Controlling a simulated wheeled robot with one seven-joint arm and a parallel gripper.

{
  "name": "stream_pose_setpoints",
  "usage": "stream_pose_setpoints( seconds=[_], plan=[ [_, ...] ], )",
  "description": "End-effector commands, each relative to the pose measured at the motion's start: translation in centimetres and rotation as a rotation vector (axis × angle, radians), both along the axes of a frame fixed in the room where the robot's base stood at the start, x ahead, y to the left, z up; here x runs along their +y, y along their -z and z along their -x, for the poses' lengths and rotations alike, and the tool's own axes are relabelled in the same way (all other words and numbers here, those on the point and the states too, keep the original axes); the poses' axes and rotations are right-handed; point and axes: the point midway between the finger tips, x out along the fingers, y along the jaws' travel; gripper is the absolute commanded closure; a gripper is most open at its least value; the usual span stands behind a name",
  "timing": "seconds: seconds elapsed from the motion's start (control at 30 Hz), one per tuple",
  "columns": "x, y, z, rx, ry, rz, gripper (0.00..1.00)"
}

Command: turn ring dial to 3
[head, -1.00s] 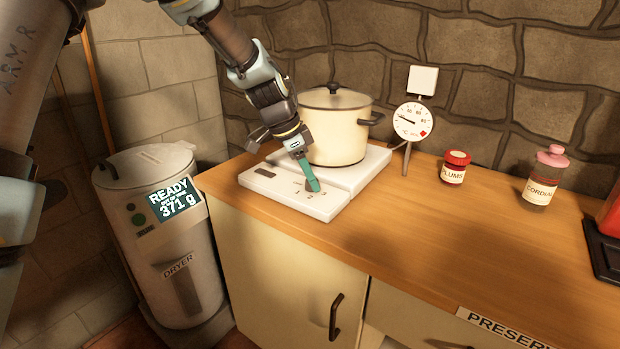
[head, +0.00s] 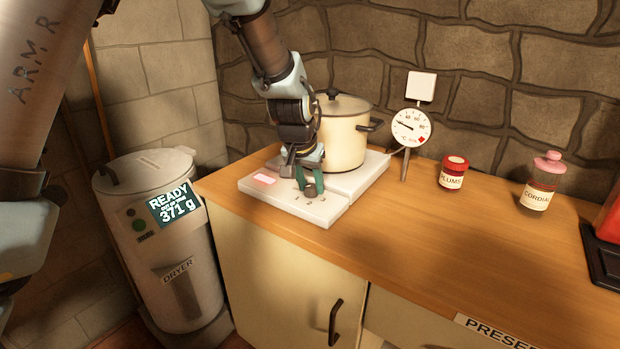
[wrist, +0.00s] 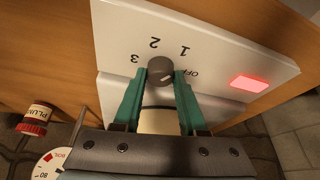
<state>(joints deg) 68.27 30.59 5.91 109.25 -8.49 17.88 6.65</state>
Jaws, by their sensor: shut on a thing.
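The ring dial (wrist: 160,71) is a dark round knob on the front of the white hob (wrist: 215,50). In the wrist view the printed marks OFF, 1, 2 and 3 curve around it. I cannot tell for sure which mark its pointer faces. My gripper (wrist: 160,78) has its two green fingers on either side of the knob, shut on it. In the head view the gripper (head: 310,188) reaches down to the dial (head: 310,192) from above. The rectangular indicator (wrist: 249,82) on the hob glows pink-red.
A cream pot (head: 345,140) with a lid stands on the hob close behind my gripper. A dial thermometer (head: 410,127) stands to its right. A plums jar (head: 453,173) and a cordial bottle (head: 540,182) are farther right. The front wooden counter (head: 420,245) is clear.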

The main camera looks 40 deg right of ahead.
Motion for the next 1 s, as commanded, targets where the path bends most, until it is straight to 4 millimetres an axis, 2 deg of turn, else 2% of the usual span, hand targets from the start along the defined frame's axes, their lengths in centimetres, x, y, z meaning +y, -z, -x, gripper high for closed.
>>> stream_pose_setpoints(
  seconds=[1.0],
  plan=[
    [-0.40, -0.23, 0.33, -0.002, -0.965, -0.001, 1.00]
  ],
)
